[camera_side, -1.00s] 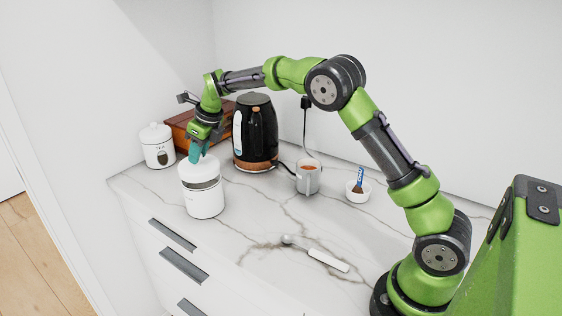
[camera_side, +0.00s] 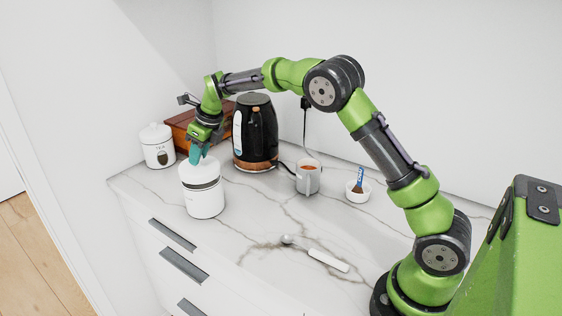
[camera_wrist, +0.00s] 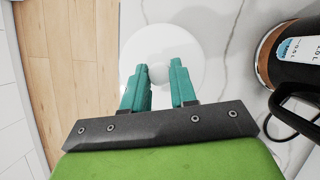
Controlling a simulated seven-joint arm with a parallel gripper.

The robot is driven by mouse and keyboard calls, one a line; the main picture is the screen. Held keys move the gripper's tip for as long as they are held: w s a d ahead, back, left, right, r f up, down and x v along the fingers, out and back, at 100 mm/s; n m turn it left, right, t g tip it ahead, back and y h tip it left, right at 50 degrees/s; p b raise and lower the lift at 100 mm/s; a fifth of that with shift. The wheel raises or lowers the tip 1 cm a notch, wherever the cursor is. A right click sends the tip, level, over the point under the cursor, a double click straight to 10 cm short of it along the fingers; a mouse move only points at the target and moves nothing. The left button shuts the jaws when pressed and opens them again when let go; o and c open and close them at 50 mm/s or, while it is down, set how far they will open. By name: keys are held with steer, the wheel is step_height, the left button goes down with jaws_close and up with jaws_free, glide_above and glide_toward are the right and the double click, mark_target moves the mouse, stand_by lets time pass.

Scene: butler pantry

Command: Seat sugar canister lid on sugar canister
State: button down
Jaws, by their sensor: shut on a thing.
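The white sugar canister (camera_side: 206,203) stands upright near the counter's left front. The white round sugar canister lid (camera_side: 187,174) is at its top, with a thin dark band between the two. I cannot tell whether the lid is fully down. My gripper (camera_side: 197,159) points down from above, its teal fingers shut on the lid's knob. In the wrist view the lid (camera_wrist: 185,45) is a white disc with its knob between the fingertips (camera_wrist: 158,74); it hides the canister below.
A white tea canister (camera_side: 157,147) and a wooden box (camera_side: 180,128) stand behind. A black kettle (camera_side: 256,135) is close on the right, also in the wrist view (camera_wrist: 300,60).

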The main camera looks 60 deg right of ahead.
steer(key=shift+f, duration=0.8)
stand_by(1.2)
steer(key=shift+c, duration=1.7)
jaws_free()
steer(key=shift+r, duration=0.1)
steer(key=shift+r, duration=3.45)
